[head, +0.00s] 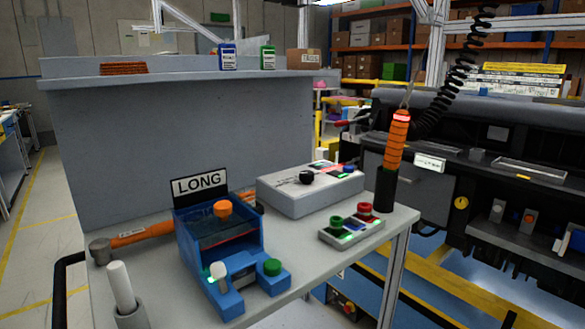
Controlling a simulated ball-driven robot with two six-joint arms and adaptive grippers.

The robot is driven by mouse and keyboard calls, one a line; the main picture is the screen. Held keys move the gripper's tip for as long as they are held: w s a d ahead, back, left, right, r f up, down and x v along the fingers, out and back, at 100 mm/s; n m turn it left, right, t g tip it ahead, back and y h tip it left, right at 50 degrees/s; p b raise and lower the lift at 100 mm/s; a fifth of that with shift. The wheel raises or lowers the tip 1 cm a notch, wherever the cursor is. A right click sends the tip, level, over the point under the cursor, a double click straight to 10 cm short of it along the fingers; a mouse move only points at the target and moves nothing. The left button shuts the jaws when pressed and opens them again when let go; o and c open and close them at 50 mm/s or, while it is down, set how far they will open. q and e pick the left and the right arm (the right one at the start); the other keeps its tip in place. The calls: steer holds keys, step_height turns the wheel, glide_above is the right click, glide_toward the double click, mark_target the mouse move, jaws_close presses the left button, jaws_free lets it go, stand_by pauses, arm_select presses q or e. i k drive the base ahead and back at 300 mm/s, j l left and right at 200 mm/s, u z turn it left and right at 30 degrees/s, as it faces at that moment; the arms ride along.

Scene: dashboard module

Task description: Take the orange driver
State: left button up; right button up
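The orange driver (396,145) is upright at the right end of the grey workbench (290,245). Its ribbed orange body has a glowing red band near the top and a black lower part (386,190). A black coiled cord (462,75) hangs down beside it from above. I cannot tell whether the black part is the driver's own end or a holder around it. Neither of my grippers shows in the head view, and nothing is seen touching the driver.
Left of the driver are a grey control box (310,190) and a small button panel (352,230). A blue fixture (220,250) marked LONG, an orange-handled hammer (130,240) and a white rod (120,285) stand further left. The dark dashboard module (500,150) is close on the right.

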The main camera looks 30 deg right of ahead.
mark_target(396, 141)
steer(key=z, duration=1.6)
